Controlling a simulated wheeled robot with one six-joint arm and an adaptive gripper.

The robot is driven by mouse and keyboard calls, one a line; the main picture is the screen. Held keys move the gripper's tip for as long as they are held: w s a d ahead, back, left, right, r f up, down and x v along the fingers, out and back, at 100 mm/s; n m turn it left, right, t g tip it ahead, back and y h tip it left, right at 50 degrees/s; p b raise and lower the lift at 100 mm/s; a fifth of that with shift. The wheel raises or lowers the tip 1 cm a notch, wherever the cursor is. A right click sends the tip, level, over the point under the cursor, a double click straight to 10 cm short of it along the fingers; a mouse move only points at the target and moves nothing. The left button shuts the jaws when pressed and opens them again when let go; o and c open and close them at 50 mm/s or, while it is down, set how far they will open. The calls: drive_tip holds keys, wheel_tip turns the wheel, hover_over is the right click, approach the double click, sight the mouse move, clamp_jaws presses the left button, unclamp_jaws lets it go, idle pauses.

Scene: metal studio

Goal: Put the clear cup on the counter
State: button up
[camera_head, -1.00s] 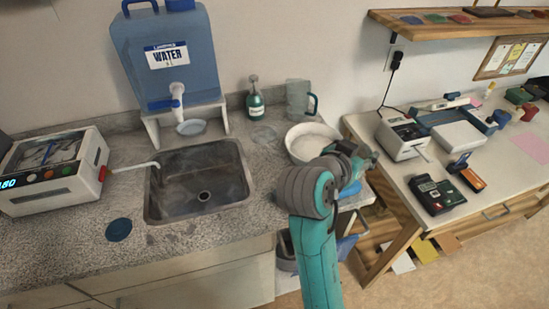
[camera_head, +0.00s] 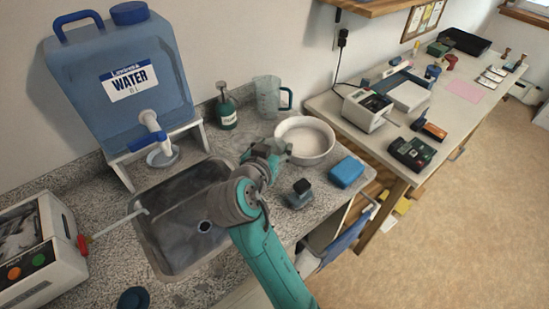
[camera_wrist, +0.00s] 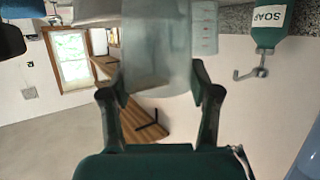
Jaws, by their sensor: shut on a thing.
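My gripper (camera_wrist: 158,88) is shut on the clear cup (camera_wrist: 157,50), which stands between its two fingers in the wrist view. That view is upside down, with the counter at its top edge. In the head view my gripper (camera_head: 276,152) is at the left front of the white bowl (camera_head: 318,150), over the speckled grey counter (camera_head: 318,208). I cannot make out the cup there; my wrist covers that spot. Whether the cup touches the counter is unclear.
The sink (camera_head: 175,235) lies left of my gripper. A green soap bottle (camera_head: 226,112) and a measuring jug (camera_head: 267,98) stand behind it. A blue sponge (camera_head: 346,172) and a small dark object (camera_head: 299,194) lie to the right. Bare counter shows between them.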

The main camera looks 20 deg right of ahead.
drive_tip(key=shift+d+f, duration=0.1)
drive_tip(key=shift+f, duration=1.9)
drive_tip(key=shift+f, duration=0.15)
drive_tip(key=o, duration=1.1)
drive_tip(key=shift+s+a+r, duration=0.2)
drive_tip(key=shift+r, duration=0.05)
drive_tip(key=v, duration=1.1)
drive_tip(key=shift+s, duration=0.25)
